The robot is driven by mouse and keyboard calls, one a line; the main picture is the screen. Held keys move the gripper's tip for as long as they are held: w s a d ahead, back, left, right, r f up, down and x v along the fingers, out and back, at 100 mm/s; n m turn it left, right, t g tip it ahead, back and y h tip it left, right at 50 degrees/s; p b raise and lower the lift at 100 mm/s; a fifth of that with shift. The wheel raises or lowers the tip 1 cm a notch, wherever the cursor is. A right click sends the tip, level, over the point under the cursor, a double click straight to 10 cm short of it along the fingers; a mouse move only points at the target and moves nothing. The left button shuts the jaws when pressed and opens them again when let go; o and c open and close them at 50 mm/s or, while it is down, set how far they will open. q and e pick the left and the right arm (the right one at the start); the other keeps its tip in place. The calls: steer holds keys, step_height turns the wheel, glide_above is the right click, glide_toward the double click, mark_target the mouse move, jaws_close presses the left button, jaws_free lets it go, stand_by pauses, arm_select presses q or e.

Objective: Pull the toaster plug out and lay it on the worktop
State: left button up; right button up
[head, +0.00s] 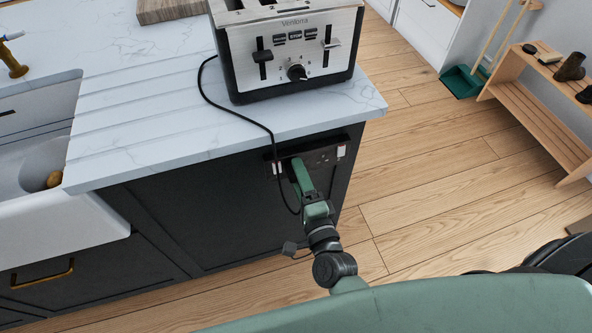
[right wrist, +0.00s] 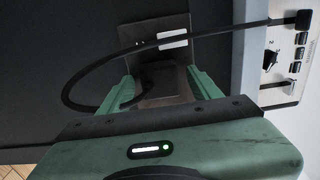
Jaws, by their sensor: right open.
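The toaster (head: 288,50), silver and black, stands on the white marbled worktop (head: 175,125). Its black cord (head: 238,113) hangs over the front edge to a socket plate (head: 325,158) on the dark cabinet end. My right gripper (head: 302,172) is at the left part of this plate, pointing at it. In the right wrist view its green fingers stand apart on both sides of the dark plug (right wrist: 166,82), which sits against the socket plate (right wrist: 172,42). The cord loops round beside the left finger. Whether the fingers touch the plug cannot be told. My left gripper is not in view.
A wooden board (head: 165,10) lies at the back. The worktop left of the toaster is clear. A wooden rack (head: 540,120) stands at the right across open floor.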

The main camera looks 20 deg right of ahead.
steer(key=shift+c, duration=0.3)
jaws_close()
steer(key=shift+s, duration=0.1)
steer(key=s+p, duration=0.1)
steer(key=s, duration=0.4)
steer(key=shift+s+d, duration=0.1)
steer(key=shift+s, duration=0.3)
stand_by(0.4)
steer(key=shift+s, duration=0.1)
steer(key=shift+s, duration=1.4)
